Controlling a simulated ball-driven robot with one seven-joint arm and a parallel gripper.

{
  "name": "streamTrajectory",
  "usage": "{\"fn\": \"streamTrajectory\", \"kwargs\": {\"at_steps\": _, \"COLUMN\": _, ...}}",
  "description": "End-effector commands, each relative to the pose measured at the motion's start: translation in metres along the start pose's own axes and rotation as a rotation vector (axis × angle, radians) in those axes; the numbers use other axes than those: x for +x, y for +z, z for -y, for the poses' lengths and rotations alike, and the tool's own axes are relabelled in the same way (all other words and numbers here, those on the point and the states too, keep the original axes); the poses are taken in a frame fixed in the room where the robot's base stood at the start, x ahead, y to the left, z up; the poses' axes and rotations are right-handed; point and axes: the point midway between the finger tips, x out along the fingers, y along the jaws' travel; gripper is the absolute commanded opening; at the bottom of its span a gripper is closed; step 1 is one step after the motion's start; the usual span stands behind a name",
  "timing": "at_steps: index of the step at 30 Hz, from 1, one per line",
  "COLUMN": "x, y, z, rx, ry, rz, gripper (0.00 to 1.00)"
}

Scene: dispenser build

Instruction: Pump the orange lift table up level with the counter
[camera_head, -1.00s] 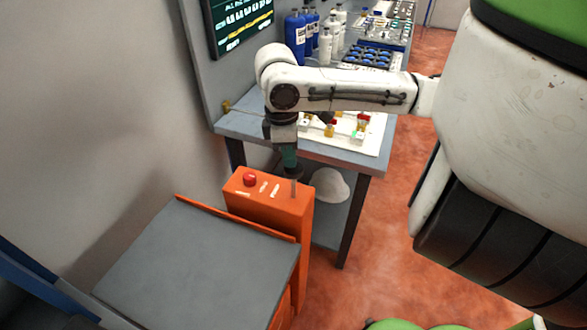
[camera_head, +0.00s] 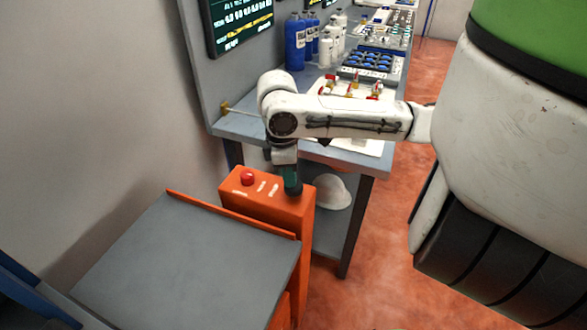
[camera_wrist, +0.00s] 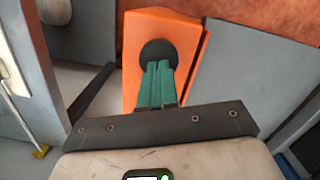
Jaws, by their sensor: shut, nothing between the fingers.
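The orange lift table has a grey platform (camera_head: 190,260) and an upright orange housing (camera_head: 268,208) with a red button (camera_head: 248,178) on top. The platform sits lower than the grey counter (camera_head: 222,123) behind it. My gripper (camera_head: 292,190) is shut and empty, pointing down at the right end of the housing's top. In the wrist view, its green fingertips (camera_wrist: 158,66) are over a round black pad (camera_wrist: 157,47) on the orange housing and seem to touch it. The fingers partly cover the pad.
The counter holds blue bottles (camera_head: 295,42), white bottles, a tray of blue items (camera_head: 370,60) and small red-capped pieces on a white sheet. A white helmet-like object (camera_head: 332,192) rests on the shelf below. A wall stands at left. Open red floor (camera_head: 385,225) lies to the right.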

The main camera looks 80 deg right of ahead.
Motion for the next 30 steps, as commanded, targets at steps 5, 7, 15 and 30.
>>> {"fn": "streamTrajectory", "kwargs": {"at_steps": 5, "x": 0.007, "y": 0.000, "z": 0.001, "rx": 0.000, "ry": -0.003, "rz": 0.003, "gripper": 0.00}}
{"fn": "streamTrajectory", "kwargs": {"at_steps": 7, "x": 0.007, "y": -0.001, "z": 0.001, "rx": 0.000, "ry": -0.004, "rz": 0.003, "gripper": 0.00}}
{"fn": "streamTrajectory", "kwargs": {"at_steps": 15, "x": -0.008, "y": -0.026, "z": 0.001, "rx": -0.004, "ry": -0.004, "rz": 0.000, "gripper": 0.00}}
{"fn": "streamTrajectory", "kwargs": {"at_steps": 30, "x": -0.020, "y": -0.030, "z": 0.000, "rx": -0.001, "ry": -0.001, "rz": 0.000, "gripper": 0.00}}
